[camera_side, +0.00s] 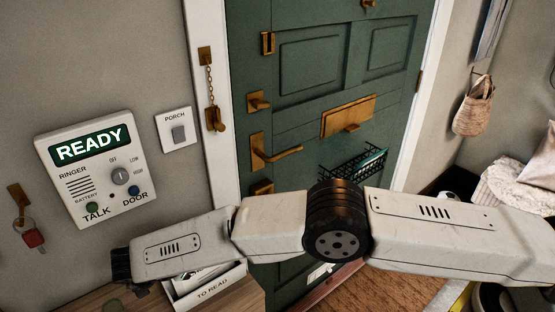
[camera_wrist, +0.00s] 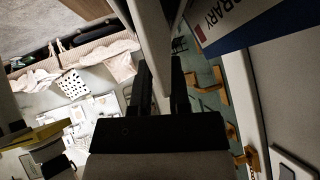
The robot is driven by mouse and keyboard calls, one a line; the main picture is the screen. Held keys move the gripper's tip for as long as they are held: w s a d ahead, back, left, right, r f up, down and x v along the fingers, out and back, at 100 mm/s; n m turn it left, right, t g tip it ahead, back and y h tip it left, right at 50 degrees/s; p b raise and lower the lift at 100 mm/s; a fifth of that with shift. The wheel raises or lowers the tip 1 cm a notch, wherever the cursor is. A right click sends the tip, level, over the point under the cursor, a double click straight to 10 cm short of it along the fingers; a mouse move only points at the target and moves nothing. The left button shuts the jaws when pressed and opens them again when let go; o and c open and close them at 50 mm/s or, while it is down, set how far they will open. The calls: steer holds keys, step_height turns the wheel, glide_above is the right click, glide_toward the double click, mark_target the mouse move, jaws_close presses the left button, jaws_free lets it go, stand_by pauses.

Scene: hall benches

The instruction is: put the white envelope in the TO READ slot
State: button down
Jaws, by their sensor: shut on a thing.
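My gripper (camera_wrist: 165,78) shows in the wrist view with its two dark fingers close together, shut on a thin pale sheet. I take this sheet, seen nearly edge-on, to be the white envelope (camera_wrist: 151,40); it runs up past the fingertips. In the side view the end of my arm is at the lower left, and I cannot make out the envelope there. The TO READ slot, a white holder (camera_side: 228,293) with its label on the front, stands below my arm. Papers show inside it, and my arm hides part of its top.
A wall panel (camera_side: 97,168) reading READY and a hanging key (camera_side: 32,236) are near my arm's end. A green door (camera_side: 310,105) with brass fittings and a wire basket (camera_side: 352,166) stands behind. A sign ending in BRARY (camera_wrist: 228,18) is close by in the wrist view.

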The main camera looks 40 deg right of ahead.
steer(key=shift+f, duration=0.1)
stand_by(0.3)
steer(key=c, duration=0.5)
jaws_free()
steer(key=shift+v, duration=0.75)
step_height(320, 180, up, 8)
steer(key=a, duration=0.1)
steer(key=shift+s, duration=0.2)
